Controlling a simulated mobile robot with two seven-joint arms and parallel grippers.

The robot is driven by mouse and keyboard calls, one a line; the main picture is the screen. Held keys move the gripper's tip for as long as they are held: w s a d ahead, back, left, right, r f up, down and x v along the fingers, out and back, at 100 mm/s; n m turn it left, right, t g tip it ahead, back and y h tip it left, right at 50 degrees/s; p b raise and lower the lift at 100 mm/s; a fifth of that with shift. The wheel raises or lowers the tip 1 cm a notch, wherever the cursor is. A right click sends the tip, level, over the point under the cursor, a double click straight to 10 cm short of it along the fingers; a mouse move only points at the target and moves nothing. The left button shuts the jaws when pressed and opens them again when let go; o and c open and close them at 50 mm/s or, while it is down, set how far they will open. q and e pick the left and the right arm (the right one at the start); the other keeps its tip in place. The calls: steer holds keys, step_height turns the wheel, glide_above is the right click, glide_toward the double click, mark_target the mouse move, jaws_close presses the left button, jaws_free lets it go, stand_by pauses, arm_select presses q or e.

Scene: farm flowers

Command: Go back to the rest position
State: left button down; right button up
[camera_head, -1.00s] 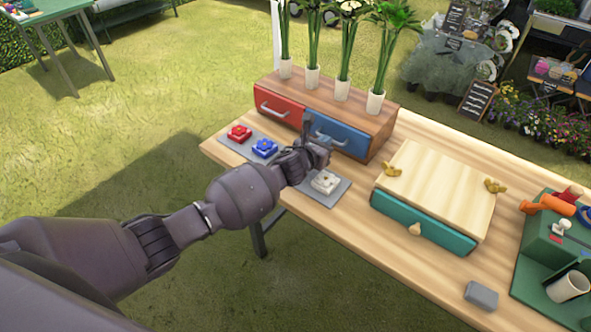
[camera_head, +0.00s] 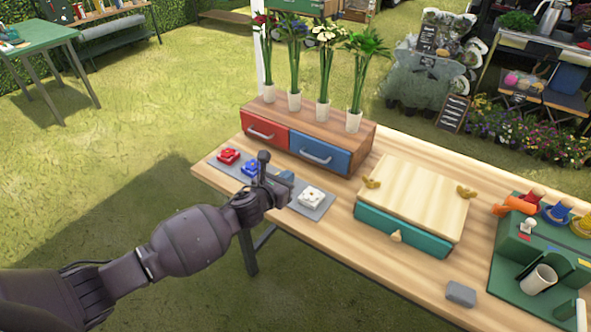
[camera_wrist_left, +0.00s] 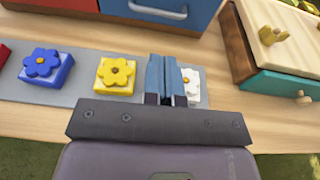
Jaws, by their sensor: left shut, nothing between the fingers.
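My left gripper (camera_head: 274,172) is over the grey strip of flower blocks at the table's front left edge. Its fingers (camera_wrist_left: 166,80) are together and empty in the left wrist view. The strip (camera_head: 316,212) carries a red block (camera_head: 228,156), a blue block (camera_head: 250,168) and a white block (camera_head: 312,196). A yellow flower block (camera_wrist_left: 115,73) shows in the left wrist view between the blue block (camera_wrist_left: 43,67) and the white one (camera_wrist_left: 191,82), which the fingers partly cover. My right gripper is out of view.
A wooden drawer box with a red drawer (camera_head: 264,131) and a blue drawer (camera_head: 318,151) bears vases of flowers. A box with a green drawer (camera_head: 402,236), a grey block (camera_head: 461,293) and a green rack (camera_head: 515,265) stand to the right. Grass lies left of the table.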

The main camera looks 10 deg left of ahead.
arm_select(q)
steer(key=shift+v, duration=1.05)
steer(key=s+r+n, duration=0.1)
steer(key=s+n, duration=0.1)
steer(key=n, duration=1)
steer(key=s+r+n, duration=0.2)
steer(key=s+n, duration=0.1)
steer(key=n, duration=0.8)
steer(key=s+a+f+n+g+y, duration=0.1)
steer(key=s+a+f+n, duration=0.2)
steer(key=s, duration=0.5)
steer(key=s+a+f+n+g+y, duration=0.1)
steer(key=s+a+f+n+y, duration=0.1)
steer(key=s+f+n, duration=0.4)
steer(key=s+a+f+n+g+y, duration=0.1)
steer(key=s+a+f+n, duration=0.3)
steer(key=s, duration=0.6)
steer(key=n+y, duration=0.1)
steer(key=n, duration=0.1)
steer(key=shift+s+a+f+n, duration=0.25)
steer(key=shift+s+a+n, duration=0.15)
